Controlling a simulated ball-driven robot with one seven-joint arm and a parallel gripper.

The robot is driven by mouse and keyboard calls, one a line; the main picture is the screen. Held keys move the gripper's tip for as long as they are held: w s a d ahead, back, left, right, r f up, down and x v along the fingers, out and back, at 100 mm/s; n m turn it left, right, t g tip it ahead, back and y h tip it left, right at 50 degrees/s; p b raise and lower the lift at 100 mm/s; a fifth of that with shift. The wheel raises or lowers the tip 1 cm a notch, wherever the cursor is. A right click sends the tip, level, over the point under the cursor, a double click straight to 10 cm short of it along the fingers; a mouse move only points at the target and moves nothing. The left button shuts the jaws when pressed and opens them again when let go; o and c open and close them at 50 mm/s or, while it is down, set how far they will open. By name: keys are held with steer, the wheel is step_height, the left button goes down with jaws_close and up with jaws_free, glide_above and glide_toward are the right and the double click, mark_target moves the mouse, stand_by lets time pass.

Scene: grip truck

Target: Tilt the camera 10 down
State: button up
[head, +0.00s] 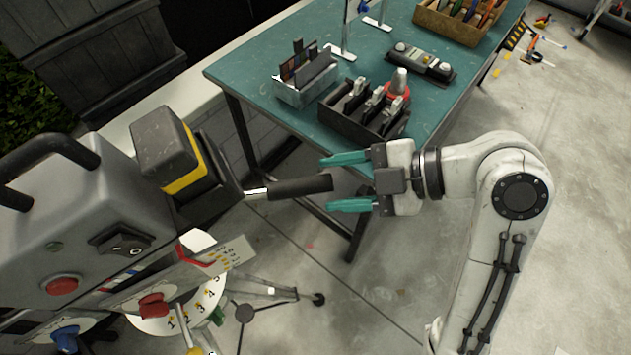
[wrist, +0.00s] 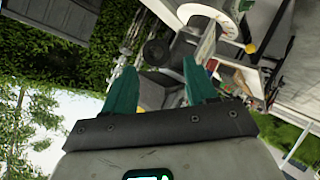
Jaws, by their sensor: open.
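The camera (head: 60,210) is a large grey body at the left of the head view, with a top carry handle and a black block with a yellow stripe (head: 185,180). A tilt handle with a black grip (head: 290,189) points right from it. Below is a white numbered dial (head: 185,312). My gripper (head: 325,184) is open, its teal fingers above and below the end of the black grip in the picture. I cannot tell whether they touch it. In the wrist view my gripper (wrist: 158,72) shows both fingers apart, with a dark round end (wrist: 156,52) between and beyond them.
A green-topped workbench (head: 235,68) stands behind, holding a grey bin (head: 305,92), a black tray of clamps (head: 345,120) and a wooden box (head: 450,25). Tripod legs (head: 265,290) spread on the floor. Concrete floor at the right is mostly clear.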

steer(key=v, duration=0.4)
steer(key=shift+d+r, duration=0.2)
steer(key=shift+d, duration=0.15)
steer(key=s+d+f+m+h, duration=0.3)
steer(key=s+d+f+m, duration=0.1)
steer(key=f+m, duration=0.3)
steer(key=s+d+f+m+h, duration=0.3)
steer(key=s+d+f+m, duration=0.1)
steer(key=d+f+m, duration=0.3)
steer(key=s+d+f+m+h, duration=0.4)
steer(key=d+f+m, duration=0.1)
steer(key=f, duration=0.4)
steer(key=shift+s+f+m, duration=0.35)
steer(key=shift+f+m, duration=0.05)
steer(key=shift+m, duration=0.5)
steer(key=s+d+m+h, duration=0.1)
steer(key=s, duration=0.1)
steer(key=s+d+f+m, duration=0.1)
steer(key=s, duration=0.1)
steer(key=s+d+f+m+g+h, duration=0.1)
steer(key=d+m, duration=0.1)
steer(key=shift+s+f+h, duration=0.1)
steer(key=shift+s+h, duration=0.2)
steer(key=shift+s, duration=0.1)
